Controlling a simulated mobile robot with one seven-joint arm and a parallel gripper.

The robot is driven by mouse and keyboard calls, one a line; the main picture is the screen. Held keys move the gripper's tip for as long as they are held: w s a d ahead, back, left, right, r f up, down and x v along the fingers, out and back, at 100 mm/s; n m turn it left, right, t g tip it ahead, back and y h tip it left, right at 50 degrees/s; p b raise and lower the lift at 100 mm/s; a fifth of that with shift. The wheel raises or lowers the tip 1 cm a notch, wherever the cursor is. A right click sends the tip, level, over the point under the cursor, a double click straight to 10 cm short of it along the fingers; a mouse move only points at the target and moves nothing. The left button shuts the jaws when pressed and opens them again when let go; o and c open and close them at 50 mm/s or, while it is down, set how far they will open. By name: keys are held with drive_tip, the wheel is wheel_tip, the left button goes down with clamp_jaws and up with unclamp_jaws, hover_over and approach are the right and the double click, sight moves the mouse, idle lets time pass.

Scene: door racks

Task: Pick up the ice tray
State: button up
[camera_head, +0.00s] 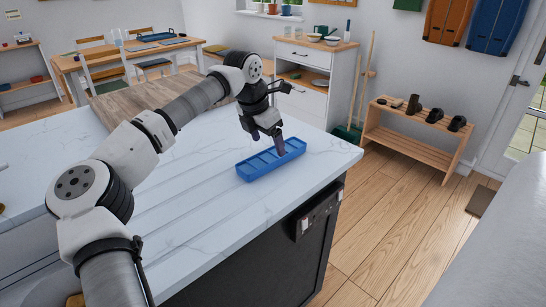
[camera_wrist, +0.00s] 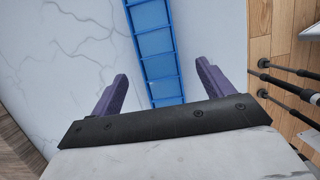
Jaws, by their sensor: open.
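The ice tray (camera_head: 262,165) is a long, blue tray with a row of compartments. It lies flat on the white marble countertop near the counter's right corner in the head view. In the wrist view the ice tray (camera_wrist: 156,45) runs from the top edge down between my fingers, with clear gaps on both sides. My gripper (camera_head: 268,143) is just above the tray in the head view, pointing down, with one finger in front of part of it. In the wrist view my gripper (camera_wrist: 162,85) has its two purple fingers wide apart and holds nothing.
The white countertop (camera_head: 190,215) is bare around the tray, and its edge is close on the right. A dark appliance front (camera_head: 300,245) is below that edge. A wooden bench with dark items (camera_head: 420,130) stands farther off by the wall.

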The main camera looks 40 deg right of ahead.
sight(273, 154)
drive_tip(key=shift+d+p+x, duration=0.2)
drive_tip(key=shift+p+x, duration=0.65)
drive_tip(key=shift+x, duration=1.85)
drive_tip(key=shift+w+r, duration=0.1)
drive_tip(key=shift+r, duration=0.05)
drive_tip(key=c, duration=1.1)
drive_tip(key=shift+c, duration=0.7)
drive_tip(key=shift+r, duration=0.15)
